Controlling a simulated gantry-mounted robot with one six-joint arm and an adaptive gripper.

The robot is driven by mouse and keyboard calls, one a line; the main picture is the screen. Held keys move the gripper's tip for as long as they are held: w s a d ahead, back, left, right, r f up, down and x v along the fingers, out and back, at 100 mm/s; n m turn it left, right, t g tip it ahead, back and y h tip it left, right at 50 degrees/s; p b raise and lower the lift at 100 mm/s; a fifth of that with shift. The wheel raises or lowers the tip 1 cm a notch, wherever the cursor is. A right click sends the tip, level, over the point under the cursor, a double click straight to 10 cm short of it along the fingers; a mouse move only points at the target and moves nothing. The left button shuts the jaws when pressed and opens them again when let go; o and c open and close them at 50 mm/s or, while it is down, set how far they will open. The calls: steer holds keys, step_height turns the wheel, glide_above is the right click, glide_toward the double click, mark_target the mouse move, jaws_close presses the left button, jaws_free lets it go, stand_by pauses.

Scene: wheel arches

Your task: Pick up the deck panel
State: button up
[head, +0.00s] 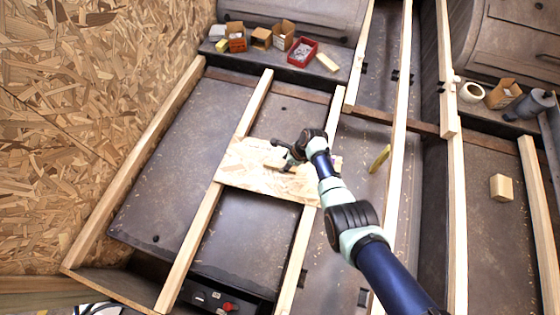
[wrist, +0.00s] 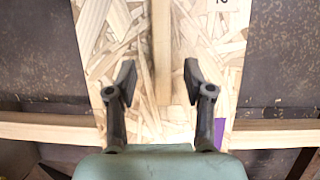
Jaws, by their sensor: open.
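The deck panel (head: 243,165) is a pale OSB board lying across two wooden battens in the head view. It fills the middle of the wrist view (wrist: 110,30), with a narrow wooden strip (wrist: 161,45) running along it. A printed mark shows at its top right and a purple patch at its right edge. My gripper (wrist: 160,75) is open, its two fingers apart on either side of the strip and nothing clamped between them. In the head view my gripper (head: 287,161) is over the panel's right half, and my arm hides part of the panel's right end.
Long battens (head: 200,225) run front to back beside the panel. Small open boxes (head: 261,38) and a red tray (head: 302,51) stand on the back ledge. A yellow object (head: 380,158) stands to the right. A wood block (head: 501,187) lies at far right. An OSB wall (head: 90,90) bounds the left.

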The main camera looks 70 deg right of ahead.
mark_target(280, 166)
steer(key=b+x, duration=0.5)
steer(key=shift+d+f, duration=0.1)
steer(key=shift+d, duration=0.05)
steer(key=shift+w+f, duration=0.1)
steer(key=shift+w, duration=0.05)
jaws_close()
steer(key=shift+r, duration=0.25)
